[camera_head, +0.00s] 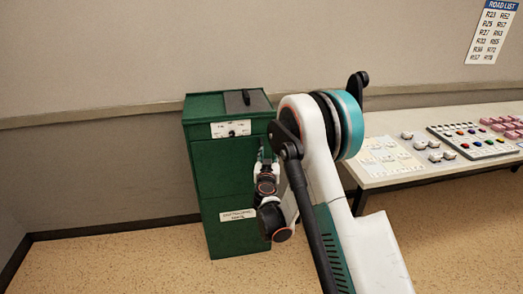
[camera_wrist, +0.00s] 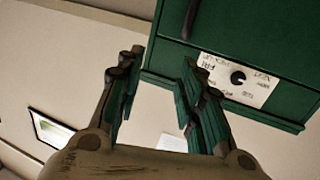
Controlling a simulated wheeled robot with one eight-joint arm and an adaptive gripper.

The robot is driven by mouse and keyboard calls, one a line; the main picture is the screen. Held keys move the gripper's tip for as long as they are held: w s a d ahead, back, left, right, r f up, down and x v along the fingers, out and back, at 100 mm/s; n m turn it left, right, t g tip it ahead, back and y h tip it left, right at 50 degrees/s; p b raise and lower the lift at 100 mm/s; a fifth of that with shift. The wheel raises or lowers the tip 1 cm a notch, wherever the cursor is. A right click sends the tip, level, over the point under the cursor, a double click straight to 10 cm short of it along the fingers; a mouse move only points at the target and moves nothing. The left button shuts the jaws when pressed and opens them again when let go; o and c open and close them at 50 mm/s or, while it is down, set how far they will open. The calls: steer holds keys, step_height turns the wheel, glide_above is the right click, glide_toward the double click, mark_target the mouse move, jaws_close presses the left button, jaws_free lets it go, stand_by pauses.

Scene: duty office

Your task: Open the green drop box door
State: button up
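The green drop box (camera_head: 228,180) stands against the wall, left of centre in the head view. Its front has a white label with a dark dial (camera_head: 232,129) near the top, and the door panel below looks shut. In the wrist view the box fills the upper right, upside down, with the dial (camera_wrist: 238,77) and a dark bar-like handle (camera_wrist: 190,18) on the door. My gripper (camera_head: 265,158) is in front of the box's right side, hiding part of it. In the wrist view my gripper (camera_wrist: 158,85) is open, with nothing between its fingers and the handle beyond the right finger.
A black handle (camera_head: 246,97) is on the box's top. A white table (camera_head: 375,178) with button panels (camera_head: 480,140) and small devices stands to the right. A road list (camera_head: 492,32) hangs on the wall. The floor left of the box is clear.

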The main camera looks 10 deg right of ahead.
step_height(320, 180, down, 7)
steer(key=a+t+y, duration=0.1)
steer(key=a, duration=0.2)
steer(key=shift+n, duration=0.4)
steer(key=b+x, duration=0.3)
steer(key=x, duration=1.1)
steer(key=shift+w+r+b, duration=0.1)
steer(key=shift+r+b, duration=0.1)
steer(key=shift+b, duration=0.1)
jaws_close()
